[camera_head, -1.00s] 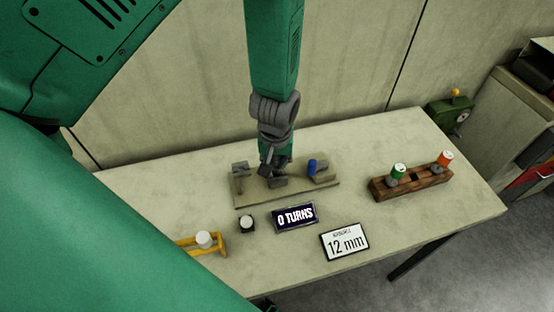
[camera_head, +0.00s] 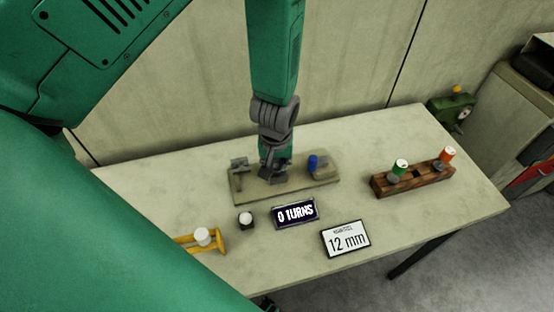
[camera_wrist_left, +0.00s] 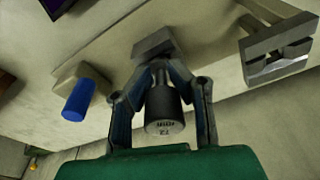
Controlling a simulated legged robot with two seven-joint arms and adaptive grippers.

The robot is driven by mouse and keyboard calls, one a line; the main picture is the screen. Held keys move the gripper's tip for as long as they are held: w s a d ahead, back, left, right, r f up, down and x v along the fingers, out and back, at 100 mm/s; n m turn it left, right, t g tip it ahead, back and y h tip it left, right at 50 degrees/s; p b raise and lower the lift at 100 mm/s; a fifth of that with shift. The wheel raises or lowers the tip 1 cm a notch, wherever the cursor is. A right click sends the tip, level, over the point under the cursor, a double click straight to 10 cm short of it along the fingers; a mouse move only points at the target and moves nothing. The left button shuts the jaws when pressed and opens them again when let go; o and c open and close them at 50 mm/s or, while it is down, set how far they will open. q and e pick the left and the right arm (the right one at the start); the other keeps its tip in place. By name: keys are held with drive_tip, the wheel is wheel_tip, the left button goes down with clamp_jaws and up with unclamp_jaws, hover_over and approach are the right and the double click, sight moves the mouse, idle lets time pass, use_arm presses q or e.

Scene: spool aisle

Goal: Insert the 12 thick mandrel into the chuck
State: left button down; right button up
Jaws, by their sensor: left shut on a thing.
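My left gripper (camera_head: 274,172) is over the middle of a beige base (camera_head: 240,193) on the table. In the left wrist view the fingers (camera_wrist_left: 161,80) are closed around a dark grey mandrel (camera_wrist_left: 164,108). Its end face carries pale lettering with what looks like "12". A grey block (camera_wrist_left: 153,43), which may be the chuck, lies just beyond the fingertips. I cannot tell whether the mandrel's far end is inside it, against it or apart from it. The mandrel is mostly hidden by the gripper in the head view. My right gripper is not in view.
A blue cylinder (camera_head: 313,163) and a grey bracket (camera_head: 239,165) stand on the base. A "12 mm" sign (camera_head: 345,239), a "0 TURNS" display (camera_head: 296,214), a wooden rack (camera_head: 380,188) and a yellow holder (camera_head: 220,241) surround it. The table's front right is clear.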

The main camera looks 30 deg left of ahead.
use_arm(q)
drive_tip(key=shift+f, duration=0.35)
drive_tip(key=c, duration=1.4)
unclamp_jaws()
wheel_tip(320, 180, up, 12)
drive_tip(key=s+d, duration=0.1)
drive_tip(key=shift+s+f, duration=0.15)
drive_tip(key=shift+s, duration=0.1)
